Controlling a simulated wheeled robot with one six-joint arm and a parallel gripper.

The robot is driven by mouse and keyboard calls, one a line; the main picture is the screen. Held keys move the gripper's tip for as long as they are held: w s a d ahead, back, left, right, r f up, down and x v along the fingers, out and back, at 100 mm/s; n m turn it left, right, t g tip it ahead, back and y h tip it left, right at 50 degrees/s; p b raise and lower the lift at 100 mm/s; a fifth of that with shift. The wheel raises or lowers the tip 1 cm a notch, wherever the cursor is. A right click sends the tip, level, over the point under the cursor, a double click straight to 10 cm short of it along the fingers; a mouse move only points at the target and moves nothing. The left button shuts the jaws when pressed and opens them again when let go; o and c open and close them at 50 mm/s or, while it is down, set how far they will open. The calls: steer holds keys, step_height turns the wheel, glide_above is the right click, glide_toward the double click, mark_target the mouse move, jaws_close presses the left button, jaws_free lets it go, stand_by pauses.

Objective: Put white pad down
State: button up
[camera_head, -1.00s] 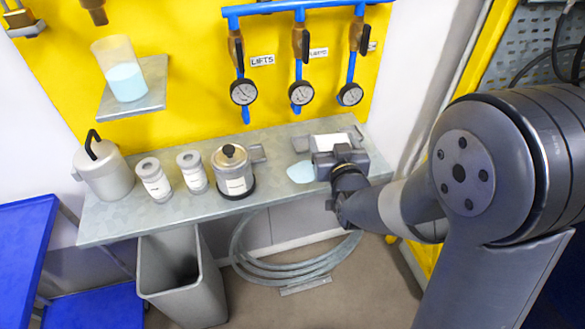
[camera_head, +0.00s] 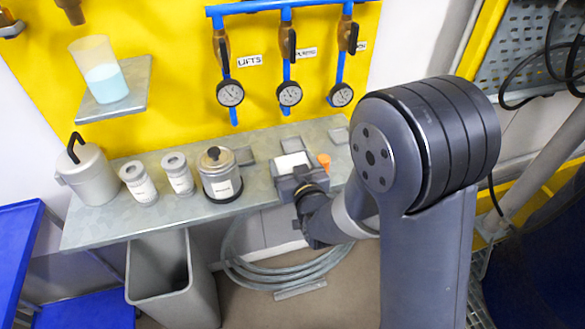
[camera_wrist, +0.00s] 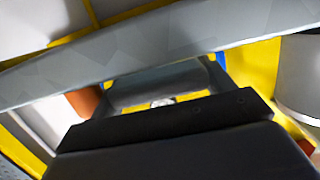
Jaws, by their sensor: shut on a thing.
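The white pad (camera_head: 292,163) shows at the front of my gripper (camera_head: 296,174) in the head view, over the right part of the grey bench (camera_head: 262,192). My gripper is shut on it. The gripper body hides the pad's near side, and I cannot tell whether the pad touches the bench. In the wrist view, a dark bar (camera_wrist: 165,118) of my gripper crosses the lower middle, with the grey bench edge (camera_wrist: 200,38) slanting above. The pad cannot be made out clearly there.
An orange cup (camera_head: 324,160) stands close to the right of the gripper. A lidded metal pot (camera_head: 221,176), two labelled canisters (camera_head: 178,174) and a handled jug (camera_head: 90,172) stand to the left. Blue pipes with gauges (camera_head: 289,94) hang above. A grey bin (camera_head: 165,285) is below.

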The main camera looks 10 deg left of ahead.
steer(key=shift+f, duration=0.8)
steer(key=shift+f+b, duration=0.2)
steer(key=shift+b, duration=0.1)
steer(key=o, duration=0.7)
steer(key=shift+r, duration=0.1)
steer(key=shift+r+p, duration=0.15)
steer(key=shift+p, duration=0.2)
steer(key=shift+s+d, duration=0.2)
steer(key=shift+s, duration=0.15)
steer(key=b+v, duration=0.1)
steer(key=v, duration=1)
steer(key=shift+b, duration=0.35)
steer(key=shift+d, duration=0.1)
stand_by(1.1)
